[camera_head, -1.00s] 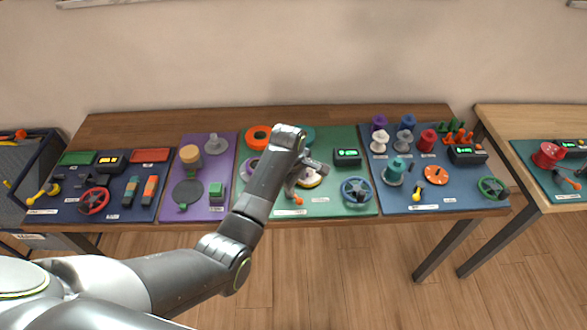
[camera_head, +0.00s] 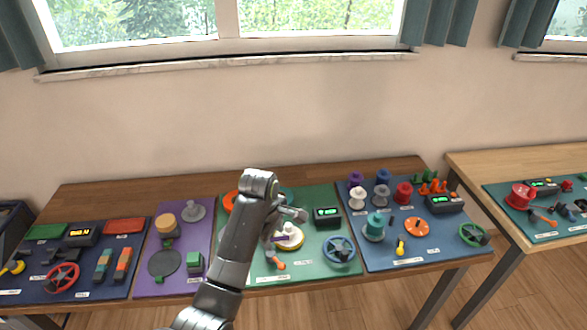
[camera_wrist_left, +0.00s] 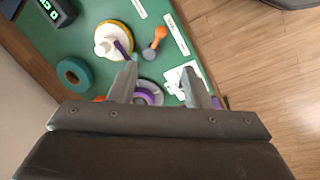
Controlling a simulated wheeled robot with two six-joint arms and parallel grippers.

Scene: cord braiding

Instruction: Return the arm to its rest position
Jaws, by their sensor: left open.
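My left arm comes up from the bottom of the head view, with its left gripper (camera_head: 284,226) over the green board (camera_head: 318,192) on the wooden table. In the left wrist view the two fingers (camera_wrist_left: 168,88) stand apart with nothing gripped between them. Below them lie a grey and purple ring-shaped part (camera_wrist_left: 148,92) and a white piece (camera_wrist_left: 182,80). A white and yellow round part (camera_head: 289,237) is beside the gripper. The right gripper does not show.
A blue board (camera_head: 378,262) with spools stands to the right, and a purple board (camera_head: 150,285) and a dark board (camera_head: 35,285) to the left. A second table (camera_head: 500,160) stands at the right. The wall and window behind are clear of the arm.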

